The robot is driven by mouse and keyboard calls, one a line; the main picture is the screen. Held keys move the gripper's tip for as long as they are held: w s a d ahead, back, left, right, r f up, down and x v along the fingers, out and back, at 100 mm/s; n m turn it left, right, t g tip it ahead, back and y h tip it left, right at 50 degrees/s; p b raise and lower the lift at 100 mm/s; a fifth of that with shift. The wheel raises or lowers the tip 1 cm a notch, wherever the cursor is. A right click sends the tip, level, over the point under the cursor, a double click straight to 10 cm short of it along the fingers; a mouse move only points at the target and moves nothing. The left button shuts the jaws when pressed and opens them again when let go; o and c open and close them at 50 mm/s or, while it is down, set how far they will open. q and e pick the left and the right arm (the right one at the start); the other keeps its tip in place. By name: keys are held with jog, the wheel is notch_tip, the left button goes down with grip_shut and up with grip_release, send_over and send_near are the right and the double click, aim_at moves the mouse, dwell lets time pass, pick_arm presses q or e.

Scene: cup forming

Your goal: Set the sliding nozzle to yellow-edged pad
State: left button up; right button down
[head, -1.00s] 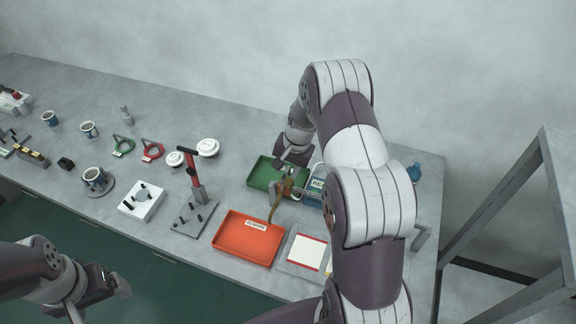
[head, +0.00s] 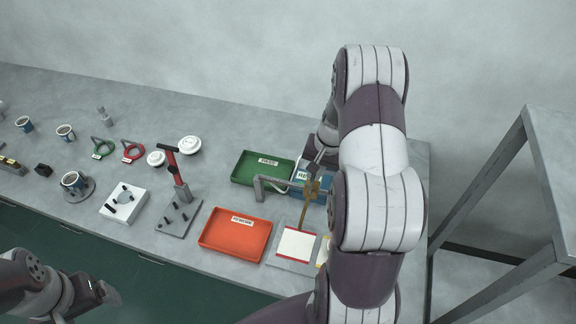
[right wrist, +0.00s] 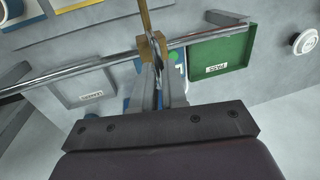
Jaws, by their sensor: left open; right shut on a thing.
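The sliding nozzle (head: 312,188) is a brass block on a metal rail, with a thin tan spout hanging toward the front. My right gripper (right wrist: 158,68) is shut on its block (right wrist: 152,46); its arm hides part of it in the head view. The spout's lower end is at the back edge of the red-edged white pad (head: 297,243). The yellow-edged pad (head: 322,254) lies just right of that pad, mostly hidden by my right arm. A yellow edge shows at the top left of the right wrist view (right wrist: 75,6). My left gripper (head: 106,294) is open and empty, off the table front.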

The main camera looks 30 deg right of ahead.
jog(key=s+d, duration=0.3)
jog(key=s, duration=0.1)
jog(key=s+d+b, duration=0.1)
jog(key=s+d, duration=0.3)
jog(key=shift+s, duration=0.15)
jog(key=c, duration=1.2)
grip_release()
jog(key=shift+o, duration=0.2)
notch_tip(320, 180, up, 12)
jog(key=s+d, duration=0.1)
jog(key=shift+s+d+r+b, duration=0.25)
jog(key=shift+s+d+b, duration=0.1)
jog(key=shift+s+b, duration=0.05)
